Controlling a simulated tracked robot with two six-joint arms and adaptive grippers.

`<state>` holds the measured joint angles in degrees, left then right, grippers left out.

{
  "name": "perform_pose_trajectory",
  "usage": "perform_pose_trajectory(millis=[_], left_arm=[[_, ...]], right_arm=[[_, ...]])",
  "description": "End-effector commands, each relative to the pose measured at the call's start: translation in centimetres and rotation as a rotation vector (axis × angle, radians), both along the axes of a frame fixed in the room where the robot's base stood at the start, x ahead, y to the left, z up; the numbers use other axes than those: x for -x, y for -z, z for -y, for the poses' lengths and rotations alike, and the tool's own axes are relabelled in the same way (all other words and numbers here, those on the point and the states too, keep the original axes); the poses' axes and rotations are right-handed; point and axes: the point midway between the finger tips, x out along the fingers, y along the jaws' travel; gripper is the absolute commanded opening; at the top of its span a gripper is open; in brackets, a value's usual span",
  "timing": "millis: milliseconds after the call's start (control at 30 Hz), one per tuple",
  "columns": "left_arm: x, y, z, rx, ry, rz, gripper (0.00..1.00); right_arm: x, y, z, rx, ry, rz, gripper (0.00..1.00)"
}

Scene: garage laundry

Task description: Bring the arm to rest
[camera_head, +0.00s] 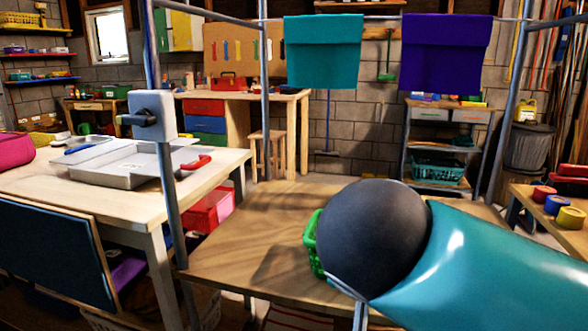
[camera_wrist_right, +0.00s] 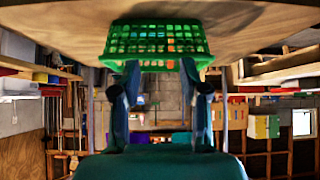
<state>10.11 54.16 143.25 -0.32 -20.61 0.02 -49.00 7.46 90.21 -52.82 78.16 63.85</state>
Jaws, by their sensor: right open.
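My right arm's teal link and dark round joint reach in from the right in the head view, over the wooden table, and hide the right gripper there. In the right wrist view, which is upside down, my right gripper (camera_wrist_right: 160,68) is open with its two dark fingers apart and nothing held between them. A green lattice basket (camera_wrist_right: 157,40) is just beyond the fingertips; I cannot tell whether they touch it. In the head view only the basket's left edge (camera_head: 312,243) shows beside my arm. My left gripper is not in view.
The wooden table (camera_head: 225,235) is bare left of the basket. A metal frame with upright poles (camera_head: 167,185) holds hung teal (camera_head: 323,50) and purple (camera_head: 444,52) towels. A pale table (camera_head: 110,205) with a metal tray (camera_head: 130,165) stands left. Tape rolls (camera_head: 556,204) sit at right.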

Motion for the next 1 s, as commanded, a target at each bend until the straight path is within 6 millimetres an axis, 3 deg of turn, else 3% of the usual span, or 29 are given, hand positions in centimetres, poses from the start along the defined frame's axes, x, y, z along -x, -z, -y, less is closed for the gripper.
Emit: perform_pose_trajectory(millis=[267,467,567,733,900,1000], left_arm=[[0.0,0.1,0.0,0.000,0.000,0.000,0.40],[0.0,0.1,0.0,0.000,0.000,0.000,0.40],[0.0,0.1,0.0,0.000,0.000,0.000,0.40],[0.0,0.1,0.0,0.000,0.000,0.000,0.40],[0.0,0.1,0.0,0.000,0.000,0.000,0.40],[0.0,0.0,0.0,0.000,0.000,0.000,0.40]], right_arm=[[-2.4,7.0,-2.0,0.038,-0.119,-0.127,0.44],[-3.7,14.6,-3.3,0.034,-0.229,-0.259,0.44],[-4.0,20.4,-3.7,0.009,-0.297,-0.353,0.44],[-2.3,33.2,-3.5,-0.121,-0.403,-0.541,0.44],[2.2,44.6,-2.2,-0.319,-0.412,-0.652,0.44],[5.2,49.2,-1.0,-0.410,-0.369,-0.674,0.44]])
